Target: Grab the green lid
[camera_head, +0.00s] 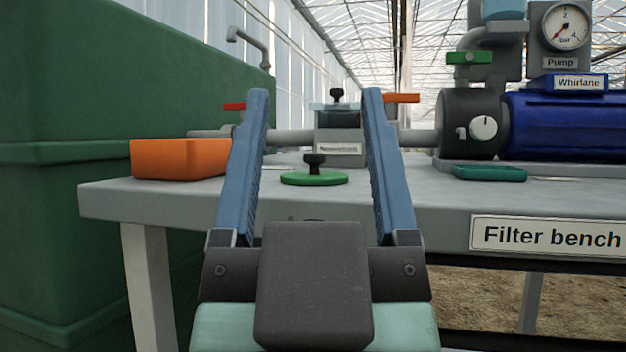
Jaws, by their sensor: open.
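The green lid (314,179) is a flat round disc with a black knob (314,162) on top. It lies flat on the grey filter bench (440,197), near the front edge. My gripper (314,95) is open and empty, its two blue fingers pointing away from me. In the picture the lid shows in the gap between the fingers, and neither finger visibly touches it. How far the fingertips are from the lid in depth is hard to tell.
An orange box (180,159) stands left of the lid. Behind it is a grey housing (339,146) in a horizontal pipe, with orange and red handles.

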